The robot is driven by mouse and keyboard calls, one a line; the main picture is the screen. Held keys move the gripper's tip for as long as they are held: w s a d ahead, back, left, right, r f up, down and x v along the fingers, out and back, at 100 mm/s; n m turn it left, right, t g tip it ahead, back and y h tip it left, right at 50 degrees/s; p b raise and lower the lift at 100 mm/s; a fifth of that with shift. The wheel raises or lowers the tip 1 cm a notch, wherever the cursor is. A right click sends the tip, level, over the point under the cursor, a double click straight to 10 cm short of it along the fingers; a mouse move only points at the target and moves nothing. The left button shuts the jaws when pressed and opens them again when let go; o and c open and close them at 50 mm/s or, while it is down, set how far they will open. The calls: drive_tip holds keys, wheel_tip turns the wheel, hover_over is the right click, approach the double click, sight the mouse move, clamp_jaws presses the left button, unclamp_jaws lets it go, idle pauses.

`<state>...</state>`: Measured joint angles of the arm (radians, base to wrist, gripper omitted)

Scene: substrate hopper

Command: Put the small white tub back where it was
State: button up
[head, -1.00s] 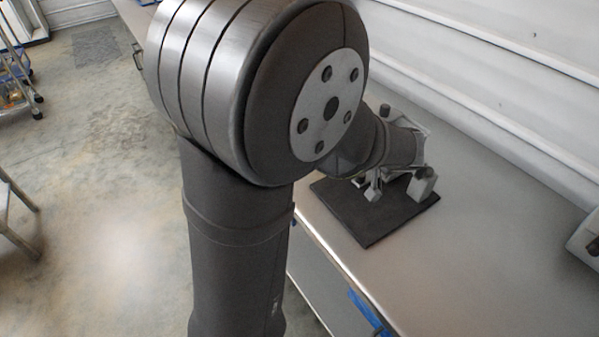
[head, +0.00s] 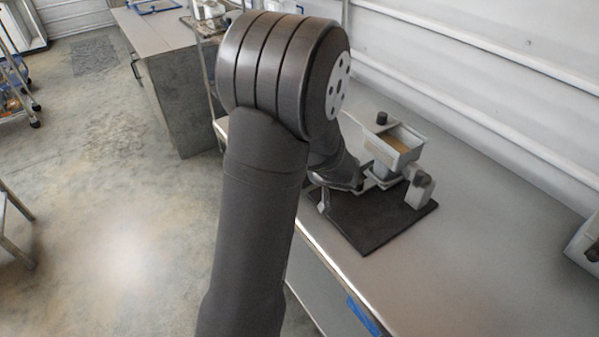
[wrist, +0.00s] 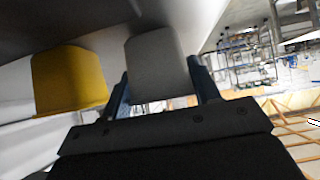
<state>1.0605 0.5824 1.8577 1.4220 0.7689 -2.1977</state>
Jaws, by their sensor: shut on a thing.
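My gripper (wrist: 160,82) has its two dark blue fingers on either side of a pale grey-white, rounded block-like thing (wrist: 157,62), seemingly the small white tub, and is shut on it. The tub's contents do not show. In the head view the hopper (head: 398,150), a pale square bin with brown material inside, stands on a dark base plate (head: 385,232). My wrist is beside the hopper, on its left, and my gripper's fingers and the tub cannot be made out there.
A yellow thing (wrist: 68,80) is left of the tub in the wrist view. A pale block with a dark knob (head: 419,187) stands at the plate's right. Another bench (head: 160,38) stands farther off.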

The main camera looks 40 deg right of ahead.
drive_tip(key=shift+f, duration=0.2)
drive_tip(key=shift+f, duration=0.1)
drive_tip(key=o, duration=0.9)
drive_tip(key=shift+r, duration=0.2)
drive_tip(key=v, duration=1.2)
drive_tip(key=shift+f, duration=0.1)
